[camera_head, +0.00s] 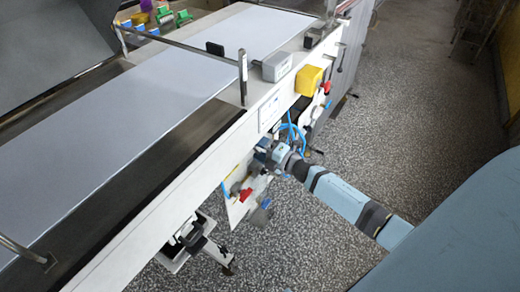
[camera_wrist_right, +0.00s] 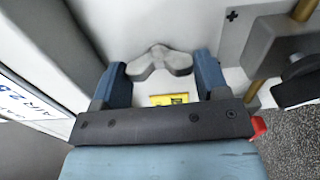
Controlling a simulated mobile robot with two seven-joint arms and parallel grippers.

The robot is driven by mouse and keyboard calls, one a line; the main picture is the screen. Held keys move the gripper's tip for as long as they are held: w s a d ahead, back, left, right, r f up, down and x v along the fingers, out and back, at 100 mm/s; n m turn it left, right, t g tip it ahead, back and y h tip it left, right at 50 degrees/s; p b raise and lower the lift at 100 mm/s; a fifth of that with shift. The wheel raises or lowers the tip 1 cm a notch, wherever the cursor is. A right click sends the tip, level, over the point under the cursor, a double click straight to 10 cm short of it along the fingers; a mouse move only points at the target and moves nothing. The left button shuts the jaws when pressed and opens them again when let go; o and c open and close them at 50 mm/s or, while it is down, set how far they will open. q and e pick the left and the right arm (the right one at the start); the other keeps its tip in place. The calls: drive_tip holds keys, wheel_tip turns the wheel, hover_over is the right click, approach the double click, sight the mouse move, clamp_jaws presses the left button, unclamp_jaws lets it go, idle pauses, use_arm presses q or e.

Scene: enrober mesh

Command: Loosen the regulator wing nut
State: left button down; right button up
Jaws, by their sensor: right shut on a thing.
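The regulator wing nut (camera_wrist_right: 160,62) is a grey, two-winged knob on the pale machine panel in the right wrist view. My right gripper (camera_wrist_right: 162,74) has its blue fingers at either side of the wing nut, one by each wing tip, and is shut on it. In the head view the right gripper (camera_head: 268,153) is at the side panel under the conveyor, and it hides the wing nut there. My left gripper is in neither view.
A grey block with a brass-coloured pipe (camera_wrist_right: 304,10) and a black handle (camera_wrist_right: 296,88) are close on the right in the wrist view. Blue tubes (camera_head: 291,131), a red knob (camera_head: 245,194) and a yellow box (camera_head: 309,80) are near the arm. The speckled floor (camera_head: 420,110) is open.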

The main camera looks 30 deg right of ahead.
drive_tip(key=o, duration=0.9)
drive_tip(key=shift+o, duration=0.2)
drive_tip(key=v, duration=1.4)
drive_tip(key=shift+p, duration=0.3)
